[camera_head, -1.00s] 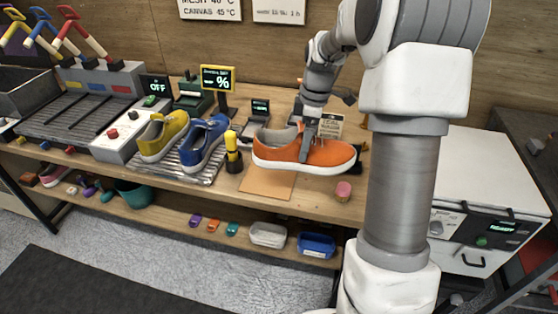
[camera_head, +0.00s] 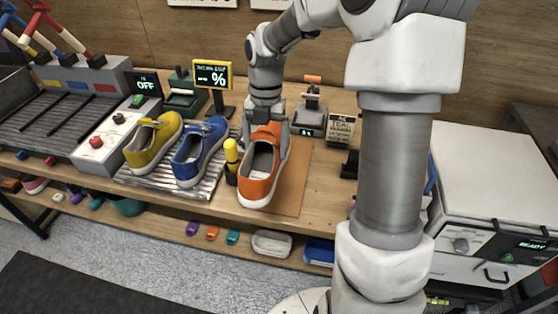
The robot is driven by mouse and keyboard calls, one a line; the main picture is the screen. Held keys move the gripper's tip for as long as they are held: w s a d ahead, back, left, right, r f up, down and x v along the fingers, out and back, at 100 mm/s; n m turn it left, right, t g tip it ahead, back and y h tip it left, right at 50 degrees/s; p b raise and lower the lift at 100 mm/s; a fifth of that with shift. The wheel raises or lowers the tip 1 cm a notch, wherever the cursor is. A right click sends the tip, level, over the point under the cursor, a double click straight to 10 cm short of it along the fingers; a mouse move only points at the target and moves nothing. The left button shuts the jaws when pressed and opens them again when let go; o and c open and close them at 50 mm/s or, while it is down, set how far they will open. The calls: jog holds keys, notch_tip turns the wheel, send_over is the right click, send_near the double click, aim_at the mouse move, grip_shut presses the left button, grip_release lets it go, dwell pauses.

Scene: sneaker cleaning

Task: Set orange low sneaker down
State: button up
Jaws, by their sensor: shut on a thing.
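The orange low sneaker (camera_head: 262,182) has a white sole and a grey inside, and its toe points toward the front edge of the table. My gripper (camera_head: 264,128) is shut on the sneaker at its far end, and the fingertips are partly hidden by it. The sneaker overlaps the left part of a flat tan mat (camera_head: 297,188) on the wooden table. Whether its sole touches the surface cannot be told.
A yellow-and-black upright tool (camera_head: 231,160) stands close to the sneaker's left. A blue sneaker (camera_head: 200,152) and a yellow sneaker (camera_head: 153,141) rest on a ribbed metal tray (camera_head: 165,180). A small sign (camera_head: 340,128) and a grey device (camera_head: 311,119) stand behind the mat.

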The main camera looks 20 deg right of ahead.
jog(key=w+d+f, duration=0.4)
jog(key=w+d, duration=0.1)
jog(key=w+d+f, duration=0.3)
jog(key=shift+w, duration=0.1)
jog(key=shift+f, duration=1.95)
jog(key=o, duration=1.4)
jog(key=r, duration=0.8)
jog(key=w+r, duration=0.1)
jog(key=r, duration=0.3)
jog(key=shift+d+p, duration=0.35)
